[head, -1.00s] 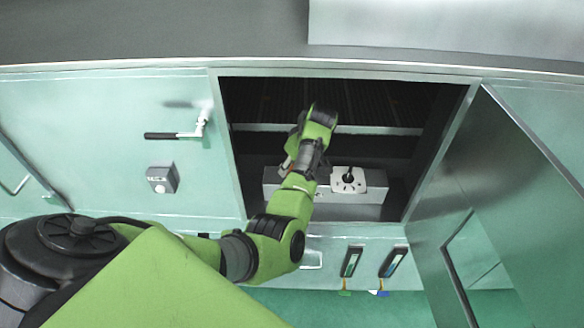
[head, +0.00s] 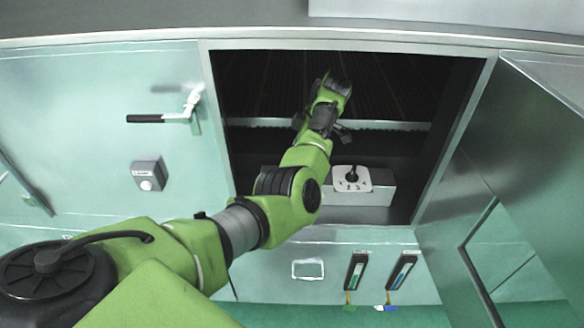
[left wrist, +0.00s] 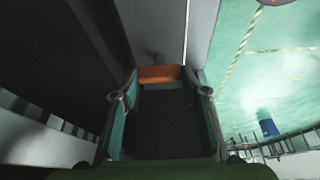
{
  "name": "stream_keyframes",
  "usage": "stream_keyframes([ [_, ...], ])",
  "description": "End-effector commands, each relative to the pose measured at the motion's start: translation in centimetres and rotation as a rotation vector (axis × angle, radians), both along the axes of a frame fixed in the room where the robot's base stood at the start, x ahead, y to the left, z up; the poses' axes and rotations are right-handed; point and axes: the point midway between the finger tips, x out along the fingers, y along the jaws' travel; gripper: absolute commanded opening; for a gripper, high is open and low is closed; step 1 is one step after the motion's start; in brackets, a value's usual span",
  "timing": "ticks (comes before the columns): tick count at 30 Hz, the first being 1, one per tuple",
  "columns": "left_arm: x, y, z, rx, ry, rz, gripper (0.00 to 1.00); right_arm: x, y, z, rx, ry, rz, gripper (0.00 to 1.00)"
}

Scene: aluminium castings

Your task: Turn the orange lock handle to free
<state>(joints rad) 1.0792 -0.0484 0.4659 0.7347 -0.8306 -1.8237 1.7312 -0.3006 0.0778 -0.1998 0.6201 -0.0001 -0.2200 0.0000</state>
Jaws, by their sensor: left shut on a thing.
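The orange lock handle (left wrist: 160,74) shows in the left wrist view as a short orange bar between the fingertips of my left gripper (left wrist: 162,93). The gripper is shut on it, with one finger at each side. In the head view my left arm reaches into the dark open cabinet bay. Its wrist hides most of the gripper there, and I cannot make out the orange handle. How far the handle is turned cannot be told. My right gripper is in neither view.
A grey box with a white dial plate and black knob (head: 351,179) sits low in the bay. The open door (head: 470,200) stands at the right. A black-handled latch (head: 160,118) and a small grey box (head: 149,175) are on the left panel.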

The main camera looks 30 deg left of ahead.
Motion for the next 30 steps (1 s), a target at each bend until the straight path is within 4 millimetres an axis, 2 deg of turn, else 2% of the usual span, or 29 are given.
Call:
stream_keyframes([
  [4, 0.19, -0.01, 0.04, 0.0, -0.006, 0.033, 0.2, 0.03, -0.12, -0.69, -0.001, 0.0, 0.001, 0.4],
  [19, 0.2, 0.0, 0.21, 0.0, -0.006, 0.05, 0.2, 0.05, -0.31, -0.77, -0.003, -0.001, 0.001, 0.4],
  [20, 0.2, 0.0, 0.21, 0.0, -0.006, 0.05, 0.47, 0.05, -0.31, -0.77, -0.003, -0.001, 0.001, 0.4],
  [21, 0.19, 0.01, 0.21, 0.0, -0.006, 0.05, 0.57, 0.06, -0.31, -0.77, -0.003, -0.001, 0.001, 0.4],
  [30, 0.11, 0.0, 0.08, -0.001, -0.002, 0.048, 0.58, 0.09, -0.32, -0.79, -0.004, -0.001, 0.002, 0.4],
])
